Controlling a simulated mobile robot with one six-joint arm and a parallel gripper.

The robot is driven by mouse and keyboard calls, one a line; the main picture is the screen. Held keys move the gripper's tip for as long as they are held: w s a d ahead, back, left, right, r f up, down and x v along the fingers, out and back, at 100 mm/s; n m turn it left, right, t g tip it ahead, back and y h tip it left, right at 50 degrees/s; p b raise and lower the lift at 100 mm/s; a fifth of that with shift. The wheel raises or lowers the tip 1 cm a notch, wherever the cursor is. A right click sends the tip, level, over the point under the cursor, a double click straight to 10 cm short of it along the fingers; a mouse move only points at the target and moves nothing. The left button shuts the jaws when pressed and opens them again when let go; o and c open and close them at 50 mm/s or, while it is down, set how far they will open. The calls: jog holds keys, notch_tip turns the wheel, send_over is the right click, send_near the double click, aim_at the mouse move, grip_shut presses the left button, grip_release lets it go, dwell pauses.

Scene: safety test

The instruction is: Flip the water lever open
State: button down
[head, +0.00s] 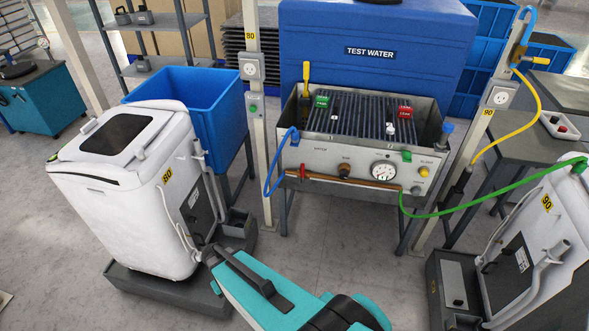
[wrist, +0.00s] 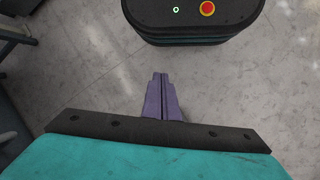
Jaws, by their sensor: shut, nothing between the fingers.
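The test bench (head: 352,178), a metal box with a slatted grey top, stands in front of the blue TEST WATER tank (head: 376,55). Several handles could be the water lever, and I cannot tell which is meant. A yellow upright handle (head: 306,78) stands at the bench's back left. A small red handle (head: 302,171) sits on the left end of the copper pipe (head: 345,181) along the front. A yellow handle (head: 537,60) is on the right post. My gripper (wrist: 160,82) is shut and empty over bare floor in the wrist view, away from the bench; the head view does not show its fingertips.
A white appliance (head: 130,190) on a dark base stands left, another (head: 535,245) at right. A blue hose (head: 270,180) hangs left of the bench; a green hose (head: 450,212) crosses its front right. Posts (head: 259,120) flank the bench. Floor (head: 330,245) before it is clear.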

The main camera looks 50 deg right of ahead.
jog(key=w+d+r+m+t+h+b, duration=0.15)
jog(key=w+d+r, duration=0.25)
jog(key=w+d, duration=0.5)
jog(key=w+d+r+m+t+h+b, duration=0.1)
jog(key=w+d+r+m, duration=0.3)
jog(key=w+d, duration=0.5)
jog(key=w+d+r+m+h+b, duration=0.1)
jog(key=w+d+r, duration=0.3)
jog(key=d+r, duration=0.5)
jog(key=w+d+r+m+h+b, duration=0.1)
jog(key=w+d+r, duration=0.3)
jog(key=d+r, duration=0.5)
jog(key=d+m+h, duration=0.1)
jog(key=d, duration=0.1)
jog(key=shift+d+h, duration=0.3)
jog(key=shift+h, duration=0.05)
jog(key=shift+w+t, duration=0.1)
jog(key=shift+t, duration=0.15)
jog(key=shift+d+f, duration=0.1)
jog(key=p, duration=0.3)
send_near(303, 172)
jog(key=w+d+f, duration=0.2)
jog(key=w+f, duration=0.1)
jog(key=f, duration=0.1)
jog(key=shift+s+d+f, duration=0.4)
jog(key=shift+s+d, duration=0.1)
jog(key=shift+d, duration=0.1)
